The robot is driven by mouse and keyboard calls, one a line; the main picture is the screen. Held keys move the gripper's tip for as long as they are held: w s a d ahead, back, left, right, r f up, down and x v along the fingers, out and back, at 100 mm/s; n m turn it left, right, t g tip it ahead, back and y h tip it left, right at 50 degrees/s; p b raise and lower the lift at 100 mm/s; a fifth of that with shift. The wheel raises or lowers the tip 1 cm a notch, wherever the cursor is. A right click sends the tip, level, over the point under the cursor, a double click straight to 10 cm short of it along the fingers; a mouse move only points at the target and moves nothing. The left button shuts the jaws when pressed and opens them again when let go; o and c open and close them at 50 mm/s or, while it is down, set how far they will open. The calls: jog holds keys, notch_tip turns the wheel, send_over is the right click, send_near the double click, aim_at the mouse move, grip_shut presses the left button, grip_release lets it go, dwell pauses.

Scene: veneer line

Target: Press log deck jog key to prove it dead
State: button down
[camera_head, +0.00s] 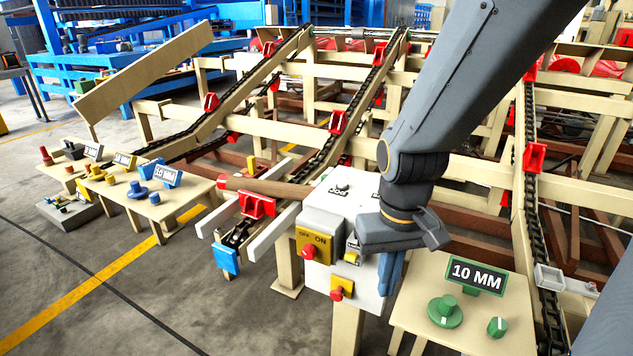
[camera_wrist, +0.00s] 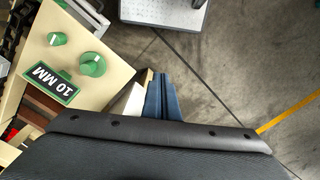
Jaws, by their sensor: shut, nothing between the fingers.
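A pale control box (camera_head: 325,215) stands on a post in the middle of the head view. Its sloping top has small dark lettering, apparently JOG, beside a small grey key (camera_head: 342,186). Its front has a yellow OFF/ON panel (camera_head: 314,243) with a red knob, and a smaller yellow plate with a red knob (camera_head: 337,293) below. My gripper (camera_head: 390,275) has blue fingers pointing down at the box's right side, lower than its top; contact cannot be told. In the wrist view the fingers (camera_wrist: 163,95) are together and empty, with a pale edge, probably the box, just left.
A small table (camera_head: 408,320) with a green 10 MM sign (camera_head: 476,275) and green knobs stands at the right. Chain conveyors (camera_head: 340,125) on beige frames run behind the box. Another low table (camera_head: 185,198) stands left. Clear floor lies at front left.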

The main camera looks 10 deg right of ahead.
jog(key=shift+w, duration=0.1)
notch_tip(320, 180, up, 13)
jog(key=m+t+p, duration=0.9)
jog(key=p, duration=0.4)
send_over(343, 185)
jog(key=shift+s+f+b, duration=0.2)
jog(key=shift+f+b, duration=2.55)
jog(key=shift+f, duration=1.6)
jog(key=shift+f, duration=0.1)
jog(key=shift+f, duration=0.35)
